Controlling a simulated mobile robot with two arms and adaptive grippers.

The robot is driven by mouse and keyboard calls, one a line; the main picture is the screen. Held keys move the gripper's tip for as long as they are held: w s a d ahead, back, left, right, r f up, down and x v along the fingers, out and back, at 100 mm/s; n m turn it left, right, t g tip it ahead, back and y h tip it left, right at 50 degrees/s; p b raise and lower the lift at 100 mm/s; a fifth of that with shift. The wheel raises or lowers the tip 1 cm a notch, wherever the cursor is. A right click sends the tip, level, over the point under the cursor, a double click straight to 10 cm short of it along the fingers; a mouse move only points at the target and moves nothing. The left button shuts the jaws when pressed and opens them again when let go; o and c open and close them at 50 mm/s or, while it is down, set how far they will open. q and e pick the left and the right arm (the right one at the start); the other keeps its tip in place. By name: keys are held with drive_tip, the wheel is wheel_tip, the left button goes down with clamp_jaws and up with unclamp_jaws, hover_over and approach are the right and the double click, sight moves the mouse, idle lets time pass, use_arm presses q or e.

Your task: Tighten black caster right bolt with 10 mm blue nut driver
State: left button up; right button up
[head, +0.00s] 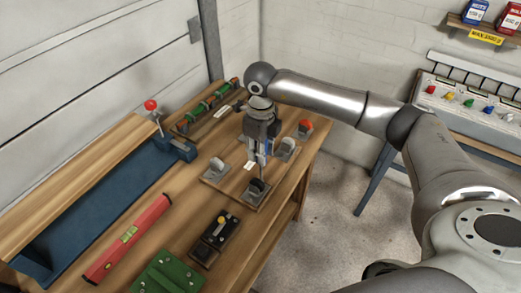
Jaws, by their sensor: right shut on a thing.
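The black caster (257,187) sits at the near corner of a wooden board (232,198) on the workbench. Its bolts are too small to tell apart. My right gripper (262,138) points down above the board, just behind the black caster in the picture. It is shut on the blue nut driver (268,147), of which only a blue strip shows. A thin shaft reaches down close to the black caster's plate; I cannot tell whether its tip touches a bolt. My left gripper is out of view.
Grey casters (216,168) (287,149) and a red caster (304,128) surround the gripper. A rack (470,105) stands right.

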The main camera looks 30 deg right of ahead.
drive_tip(key=m, duration=0.6)
drive_tip(key=shift+r+p, duration=2.05)
drive_tip(key=shift+r, duration=1.55)
drive_tip(key=shift+f, duration=0.1)
